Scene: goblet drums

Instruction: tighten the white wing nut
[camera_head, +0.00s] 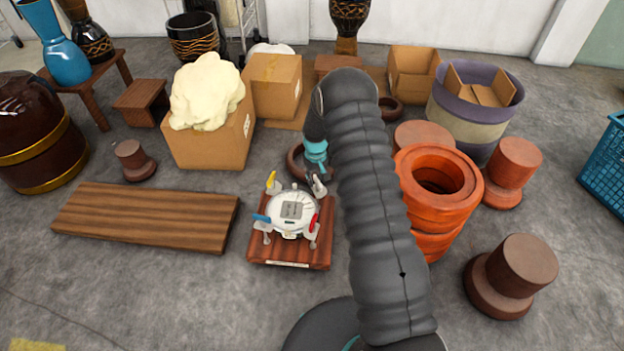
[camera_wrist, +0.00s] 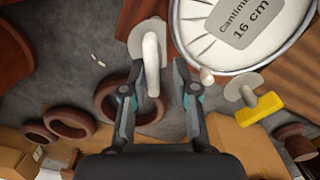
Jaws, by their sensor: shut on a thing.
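A small drum with a white head (camera_head: 291,212) and a printed label stands on a wooden board (camera_head: 258,248). The white wing nut (camera_head: 319,186) is at its back right. My gripper (camera_head: 317,170) reaches down over that wing nut. In the wrist view my gripper (camera_wrist: 158,80) has one finger on each side of the white wing nut (camera_wrist: 152,58) and is shut on it. The drum's rim (camera_wrist: 205,68) lies close beside the right finger. The yellow wing nut (camera_head: 272,180), blue wing nut (camera_head: 262,218) and red wing nut (camera_head: 313,224) sit around the rim.
Orange stacked rings (camera_head: 434,220) stand right of my arm. A dark ring (camera_head: 296,162) lies behind the drum. A cardboard box (camera_head: 215,145) with a pale lump stands at the back left. A low plank (camera_head: 150,215) lies left; floor in front of it is clear.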

